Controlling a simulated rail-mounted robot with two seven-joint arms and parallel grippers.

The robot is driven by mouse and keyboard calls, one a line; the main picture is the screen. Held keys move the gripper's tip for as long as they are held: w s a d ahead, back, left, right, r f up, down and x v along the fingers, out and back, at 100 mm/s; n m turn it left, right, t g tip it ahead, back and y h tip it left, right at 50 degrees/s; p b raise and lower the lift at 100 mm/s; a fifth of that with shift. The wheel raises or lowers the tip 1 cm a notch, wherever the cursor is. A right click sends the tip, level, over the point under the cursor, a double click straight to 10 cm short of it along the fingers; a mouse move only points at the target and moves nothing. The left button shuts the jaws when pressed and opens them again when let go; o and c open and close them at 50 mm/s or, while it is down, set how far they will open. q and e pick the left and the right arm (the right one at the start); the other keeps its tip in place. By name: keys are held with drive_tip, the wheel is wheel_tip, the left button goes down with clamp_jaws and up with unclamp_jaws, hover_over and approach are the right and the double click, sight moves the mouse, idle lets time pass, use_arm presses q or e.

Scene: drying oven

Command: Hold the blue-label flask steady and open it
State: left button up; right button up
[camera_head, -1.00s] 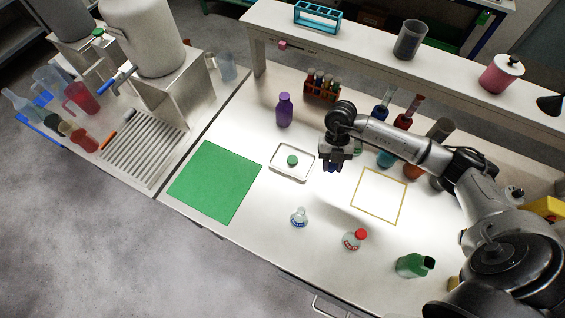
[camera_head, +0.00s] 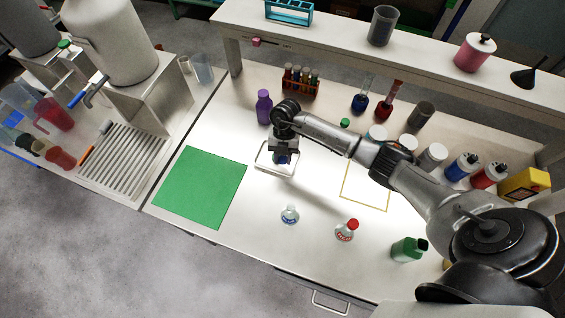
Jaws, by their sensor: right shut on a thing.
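The blue-label flask (camera_head: 289,215) stands upright on the bench, a small clear flask with a pale top and no coloured cap visible on it. My right gripper (camera_head: 284,154) is away from it, over the small white tray (camera_head: 262,167), pointing down. It is shut on a small dark blue thing (camera_head: 283,159), which looks like a cap; the fingers hide part of it. I cannot tell whether it touches the tray. My left gripper is out of view.
A red-capped flask (camera_head: 346,231) and a green bottle (camera_head: 408,249) stand to the right of the blue-label flask. A green mat (camera_head: 200,187) lies left, a yellow-outlined square (camera_head: 366,208) right. A purple bottle (camera_head: 264,107) stands behind the tray.

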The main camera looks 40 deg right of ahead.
sight(283, 162)
drive_tip(key=shift+f+b, duration=0.3)
drive_tip(key=shift+f, duration=1.75)
drive_tip(key=shift+w+f, duration=0.1)
drive_tip(key=o, duration=1)
drive_tip(key=shift+c, duration=0.2)
drive_tip(key=shift+r, duration=0.35)
drive_tip(key=v, duration=1.1)
drive_tip(key=shift+r, duration=0.3)
